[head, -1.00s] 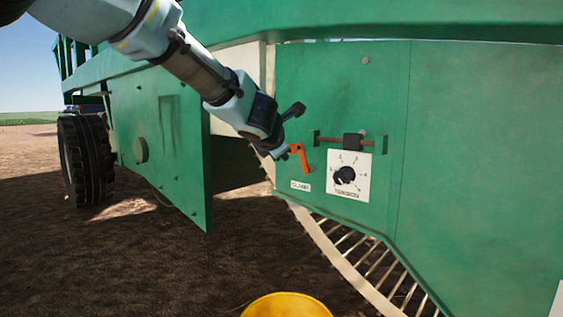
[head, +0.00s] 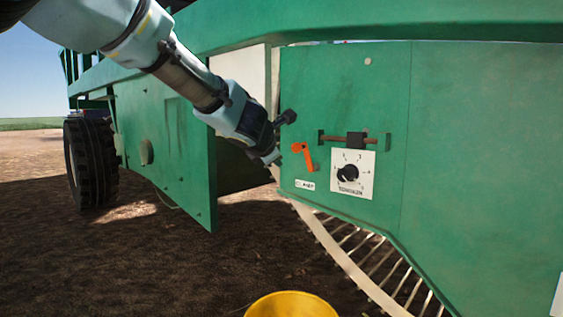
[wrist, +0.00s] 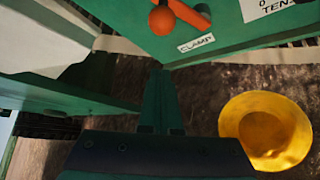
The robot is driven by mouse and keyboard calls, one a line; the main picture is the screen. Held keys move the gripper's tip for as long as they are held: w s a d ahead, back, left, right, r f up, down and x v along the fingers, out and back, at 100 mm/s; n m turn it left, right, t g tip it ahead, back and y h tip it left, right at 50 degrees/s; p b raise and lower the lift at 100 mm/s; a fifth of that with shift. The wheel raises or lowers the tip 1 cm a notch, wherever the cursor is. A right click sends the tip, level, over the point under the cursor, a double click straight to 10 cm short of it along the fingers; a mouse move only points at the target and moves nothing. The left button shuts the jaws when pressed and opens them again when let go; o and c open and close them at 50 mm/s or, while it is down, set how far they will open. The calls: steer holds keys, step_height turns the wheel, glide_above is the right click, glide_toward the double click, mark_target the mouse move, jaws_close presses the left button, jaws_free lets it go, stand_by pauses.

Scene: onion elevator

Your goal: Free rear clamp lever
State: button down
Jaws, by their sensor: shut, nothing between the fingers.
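The orange clamp lever (head: 307,156) is on the green side panel, above a white label reading CLAMP (head: 305,185). It slants down to the right from its round knob end. In the wrist view the lever's orange knob (wrist: 161,20) shows at the top edge, above the CLAMP label (wrist: 196,43). My gripper (head: 275,161) is just left of the lever, apart from it. In the wrist view its fingers (wrist: 162,100) are together and empty, below and left of the label.
A white tension dial (head: 350,174) with a black knob sits right of the lever, under a rod with a dark block (head: 355,140). A yellow bucket (head: 290,305) stands on the soil below. A slatted conveyor (head: 365,262) runs under the panel. A green plate (head: 165,150) stands to the left.

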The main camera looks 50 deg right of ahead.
steer(key=p+v, duration=0.1)
steer(key=v, duration=0.6)
steer(key=shift+a+r, duration=0.2)
steer(key=shift+a, duration=0.15)
steer(key=w+a+f+m+y+p, duration=0.35)
steer(key=w+a, duration=0.45)
steer(key=a, duration=0.6)
steer(key=w+a+f+m+y+p, duration=0.25)
steer(key=w+a+f+m, duration=0.25)
steer(key=w+a, duration=0.6)
steer(key=s+a+f+m+g+y+p, duration=0.1)
steer(key=s+a+f+m+y+p, duration=0.15)
steer(key=a, duration=0.85)
steer(key=s+a+f+m+g+y+p, duration=0.15)
steer(key=s+a, duration=0.25)
steer(key=a, duration=0.6)
steer(key=s+a+f+m+g+y+p, duration=0.1)
steer(key=s+a+f, duration=0.15)
steer(key=a, duration=0.85)
step_height(320, 180, up, 38)
steer(key=s+p, duration=0.1)
steer(key=p, duration=3.6)
steer(key=shift+s+a, duration=0.15)
steer(key=shift+a, duration=0.15)
